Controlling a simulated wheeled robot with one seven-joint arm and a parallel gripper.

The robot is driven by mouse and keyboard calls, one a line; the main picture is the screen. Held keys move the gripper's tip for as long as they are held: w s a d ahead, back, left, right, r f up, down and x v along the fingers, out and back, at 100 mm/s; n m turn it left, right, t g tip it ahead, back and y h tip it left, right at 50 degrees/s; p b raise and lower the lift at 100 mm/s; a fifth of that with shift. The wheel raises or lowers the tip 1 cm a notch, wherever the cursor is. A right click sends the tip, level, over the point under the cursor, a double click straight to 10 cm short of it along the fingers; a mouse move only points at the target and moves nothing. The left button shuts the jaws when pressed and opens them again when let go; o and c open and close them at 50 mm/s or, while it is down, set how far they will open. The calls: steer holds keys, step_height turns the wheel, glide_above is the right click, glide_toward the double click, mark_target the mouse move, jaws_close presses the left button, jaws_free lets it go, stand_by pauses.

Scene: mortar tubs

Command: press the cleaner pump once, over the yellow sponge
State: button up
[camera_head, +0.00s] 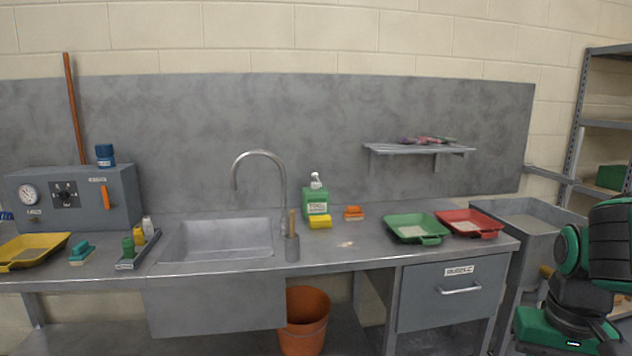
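The cleaner pump (316,203) is a green bottle with a white label and a pale pump head, standing upright at the back of the counter, right of the sink. The yellow sponge (320,222) lies on the counter directly in front of the bottle's base; whether they touch I cannot tell. My green and black arm shows at the right edge, well away from both. My gripper is not visible in this view.
An orange sponge or brush (353,213) lies right of the yellow sponge. A tall faucet (281,190) and a grey cup (292,248) with a wooden handle stand left of the bottle. Green (430,239) and red (489,234) trays lie right. Counter front is mostly clear.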

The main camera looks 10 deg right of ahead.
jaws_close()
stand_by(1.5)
